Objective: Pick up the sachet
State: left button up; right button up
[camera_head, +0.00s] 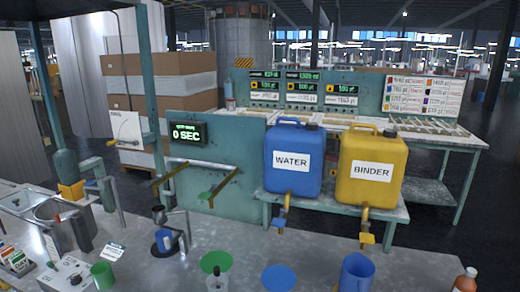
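I cannot pick out a sachet with certainty. Small printed packets or cards (17,262) in several colours stand at the left edge of the grey worktop (325,268), too small to read clearly. A white label reading 300 lies on the worktop to their right, and I cannot tell whether it is a packet. Neither of my grippers shows in the head view.
A green cup (102,275), a clear beaker (217,282), a blue jug (357,272) and a brown bottle (466,280) line the front. Blue WATER (292,178) and yellow BINDER (370,190) containers stand behind. A blue disc (279,278) lies flat between beaker and jug.

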aim_at(18, 261)
jog(key=u, duration=1.65)
